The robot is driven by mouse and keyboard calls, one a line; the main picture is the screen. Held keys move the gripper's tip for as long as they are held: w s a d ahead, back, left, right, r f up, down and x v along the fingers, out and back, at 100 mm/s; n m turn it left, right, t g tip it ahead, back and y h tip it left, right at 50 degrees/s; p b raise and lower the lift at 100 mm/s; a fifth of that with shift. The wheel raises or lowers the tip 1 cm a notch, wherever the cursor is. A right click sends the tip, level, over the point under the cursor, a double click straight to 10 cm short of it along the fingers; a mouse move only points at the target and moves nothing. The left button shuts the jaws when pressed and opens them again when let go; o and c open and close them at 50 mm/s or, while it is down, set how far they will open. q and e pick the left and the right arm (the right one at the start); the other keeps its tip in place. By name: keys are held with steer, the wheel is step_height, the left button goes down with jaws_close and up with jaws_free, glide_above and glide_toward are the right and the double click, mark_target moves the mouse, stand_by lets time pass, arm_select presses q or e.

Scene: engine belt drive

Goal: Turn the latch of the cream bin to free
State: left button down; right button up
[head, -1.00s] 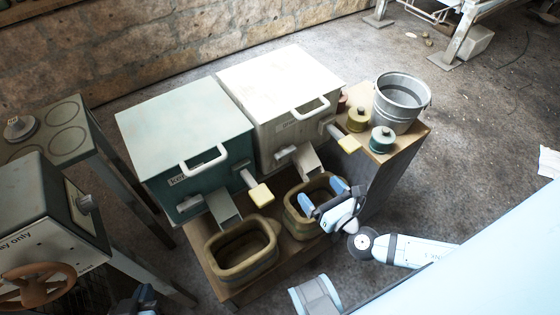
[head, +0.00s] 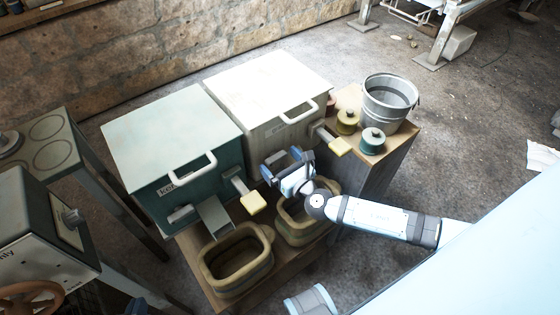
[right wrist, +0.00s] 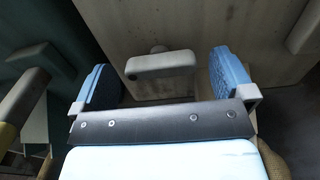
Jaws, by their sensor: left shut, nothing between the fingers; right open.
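The cream bin (head: 262,88) stands at the back of the wooden stand, right of the teal bin. Its latch (right wrist: 160,65) is a pale bar lying level on the bin's front in the right wrist view. In the head view my right gripper hides the latch. My right gripper (head: 283,157) is open in front of the bin's lower front. In the right wrist view its blue fingers (right wrist: 163,73) appear on either side of the latch, with gaps; I cannot tell how deep they reach.
The teal bin (head: 175,138) has its own latch (head: 181,215) and a yellow-ended lever (head: 252,202). The cream bin's yellow-ended lever (head: 339,146) sticks out right of my gripper. Two tubs (head: 238,262) stand below. Jars (head: 372,142) and a metal bucket (head: 390,100) stand right.

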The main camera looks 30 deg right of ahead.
steer(key=shift+w, duration=0.15)
steer(key=shift+c, duration=0.5)
steer(key=c, duration=0.8)
